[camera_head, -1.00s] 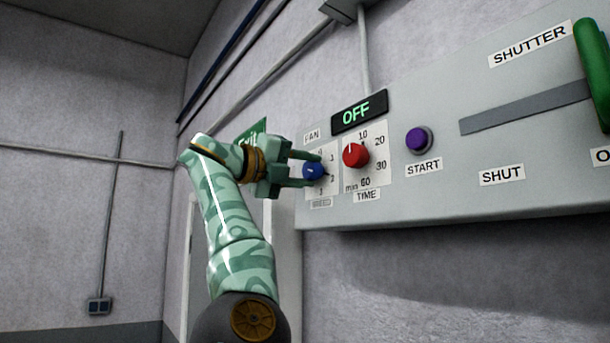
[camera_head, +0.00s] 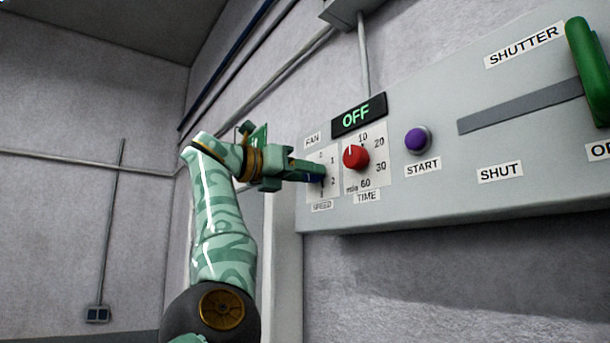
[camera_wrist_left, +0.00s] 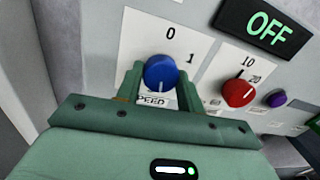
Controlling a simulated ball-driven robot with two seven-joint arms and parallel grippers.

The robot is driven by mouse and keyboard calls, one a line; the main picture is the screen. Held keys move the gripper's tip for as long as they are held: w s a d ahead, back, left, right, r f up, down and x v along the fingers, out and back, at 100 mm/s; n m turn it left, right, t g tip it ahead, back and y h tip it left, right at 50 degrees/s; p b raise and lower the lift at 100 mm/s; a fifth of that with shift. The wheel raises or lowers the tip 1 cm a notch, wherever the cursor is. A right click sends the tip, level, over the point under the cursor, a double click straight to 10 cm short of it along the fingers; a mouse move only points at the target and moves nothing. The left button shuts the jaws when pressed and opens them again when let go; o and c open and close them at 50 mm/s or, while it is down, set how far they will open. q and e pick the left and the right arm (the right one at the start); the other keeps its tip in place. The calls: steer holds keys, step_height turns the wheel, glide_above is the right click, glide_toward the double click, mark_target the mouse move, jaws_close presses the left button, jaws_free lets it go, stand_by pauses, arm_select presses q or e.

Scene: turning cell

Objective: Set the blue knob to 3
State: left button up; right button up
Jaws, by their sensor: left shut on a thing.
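The blue knob (camera_head: 315,178) of the fan speed dial is mostly hidden by my left gripper (camera_head: 318,172) in the head view. In the left wrist view the blue knob (camera_wrist_left: 160,73) sits between the two green fingers of my left gripper (camera_wrist_left: 158,80), which is shut on it from both sides. The white dial plate (camera_wrist_left: 150,40) shows 0 above the knob and 1 to its upper right; the fingers and palm hide its lower part. I cannot clearly read where the knob's pointer stands. My right gripper is not in view.
Close right of the blue knob is the red time knob (camera_head: 355,157), then the purple start button (camera_head: 417,140). The display (camera_head: 359,113) above reads OFF. A green shutter handle (camera_head: 588,70) stands out at the far right. Free room lies below the grey panel (camera_head: 440,205).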

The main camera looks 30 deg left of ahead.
arm_select(q)
steer(key=shift+w+f+m, duration=0.1)
steer(key=shift+f+m, duration=0.05)
steer(key=shift+m, duration=1.15)
steer(key=o, duration=1)
steer(key=b+v, duration=0.6)
steer(key=v, duration=1)
steer(key=shift+s+a+r+b, duration=0.2)
steer(key=shift+r+b, duration=0.1)
steer(key=shift+b, duration=0.1)
